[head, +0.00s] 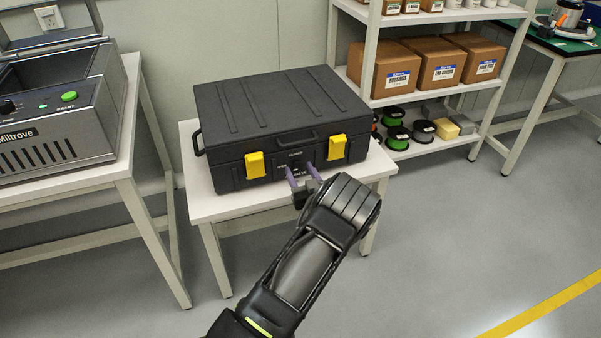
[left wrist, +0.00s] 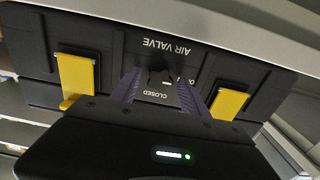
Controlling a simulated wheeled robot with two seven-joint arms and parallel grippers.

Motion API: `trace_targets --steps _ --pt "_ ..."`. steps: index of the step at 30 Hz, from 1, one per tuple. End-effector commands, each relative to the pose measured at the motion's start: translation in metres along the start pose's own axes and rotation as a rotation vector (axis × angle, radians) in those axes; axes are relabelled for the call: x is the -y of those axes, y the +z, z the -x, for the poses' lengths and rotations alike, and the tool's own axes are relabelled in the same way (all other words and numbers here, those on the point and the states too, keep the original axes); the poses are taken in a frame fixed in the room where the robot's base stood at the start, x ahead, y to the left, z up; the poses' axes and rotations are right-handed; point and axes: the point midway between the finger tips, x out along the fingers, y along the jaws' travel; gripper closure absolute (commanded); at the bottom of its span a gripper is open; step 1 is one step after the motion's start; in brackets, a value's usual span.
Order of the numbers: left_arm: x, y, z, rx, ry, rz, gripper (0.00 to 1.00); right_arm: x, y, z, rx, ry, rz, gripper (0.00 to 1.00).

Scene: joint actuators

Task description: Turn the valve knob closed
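A black hard case (head: 285,115) with two yellow latches stands on a small white table. Its front has a panel lettered AIR VALVE, with a small dark valve knob (left wrist: 160,76) that shows upside down in the left wrist view. A CLOSED label is legible by the knob; another label starting with O is partly hidden by a finger. My left gripper (head: 302,173) is in front of this panel. Its purple fingers are spread, one on each side of the knob, with visible gaps, so it is open and empty. The knob's exact pointing direction is unclear. My right gripper is not in view.
The yellow latches (head: 255,165) and (head: 337,147) flank the panel closely. A case handle (head: 290,142) sits above it. The white table (head: 219,207) carries the case. A Miltrove machine (head: 60,120) stands left, a shelf with boxes (head: 385,72) behind right. Floor at right is clear.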

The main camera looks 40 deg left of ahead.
Motion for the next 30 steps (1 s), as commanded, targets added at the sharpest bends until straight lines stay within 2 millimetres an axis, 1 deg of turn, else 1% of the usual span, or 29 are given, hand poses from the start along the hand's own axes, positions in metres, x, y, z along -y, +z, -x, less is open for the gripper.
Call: trace_targets --steps 1,2,18,19,30 --pt "0.0 0.0001 0.0001 0.0 0.0 0.0 0.52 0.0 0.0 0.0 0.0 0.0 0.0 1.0" --pt "0.0 0.0001 0.0002 0.0 0.0 0.0 0.55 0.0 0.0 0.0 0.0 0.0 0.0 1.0" --pt "0.0 0.0002 0.0003 0.0 0.0 0.001 0.99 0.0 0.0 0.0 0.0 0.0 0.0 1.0" --pt "0.0 0.0001 0.0004 0.0 0.0 0.001 1.0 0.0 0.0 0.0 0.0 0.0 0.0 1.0" --pt "0.0 0.0007 0.0004 0.0 0.0 -0.028 1.0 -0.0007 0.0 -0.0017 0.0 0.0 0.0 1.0"
